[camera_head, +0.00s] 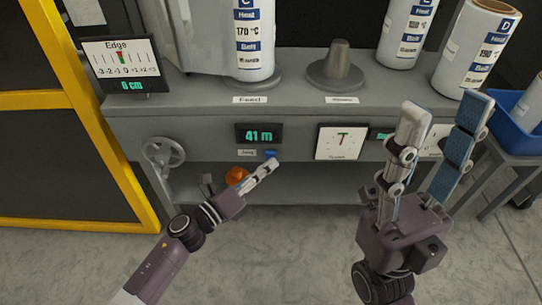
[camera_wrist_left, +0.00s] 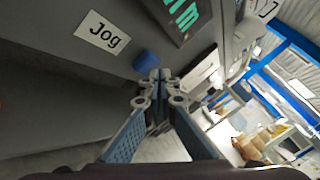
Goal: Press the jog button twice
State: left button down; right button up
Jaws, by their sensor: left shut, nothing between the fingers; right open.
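The jog button (camera_head: 270,154) is a small blue knob on the front of the grey machine, right of a white "Jog" label (camera_head: 246,153). In the left wrist view the blue button (camera_wrist_left: 144,62) lies just beyond my left fingertips, beside the large "Jog" label (camera_wrist_left: 103,32). My left gripper (camera_head: 270,166) is shut and empty, with its tips close below the button; I cannot tell whether they touch it. The tips also show in the left wrist view (camera_wrist_left: 160,76). My right gripper (camera_head: 446,108) is open and empty, raised before the machine's right part.
A green "41 m" display (camera_head: 259,134) sits above the button. An orange knob (camera_head: 236,175) is left of my left gripper, and a handwheel (camera_head: 163,152) is farther left. Labelled rolls (camera_head: 253,40) stand on the machine top. A blue bin (camera_head: 518,115) is at the right.

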pick_arm(q)
jog(key=shift+s, duration=0.4)
jog(key=s, duration=0.5)
jog(key=shift+p, duration=0.4)
dwell(0.5)
